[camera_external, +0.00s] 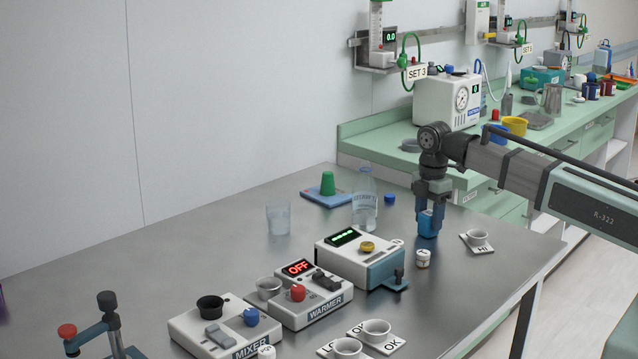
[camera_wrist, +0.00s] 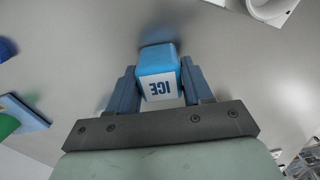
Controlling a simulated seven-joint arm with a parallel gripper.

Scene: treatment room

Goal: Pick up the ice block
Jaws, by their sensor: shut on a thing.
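The ice block (camera_wrist: 158,72) is a light blue block with a white face marked ICE. In the wrist view it sits between the two fingers of my gripper (camera_wrist: 160,85), which are shut on it. In the external view my gripper (camera_external: 431,212) points down at the right part of the steel table, with the blue ice block (camera_external: 426,224) between its fingertips. The fingers hide part of the block there. I cannot tell whether the block touches the table or is slightly above it.
A clear bottle (camera_external: 364,205) and blue cap (camera_external: 389,199) are behind left. A white device (camera_external: 358,258) stands front left.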

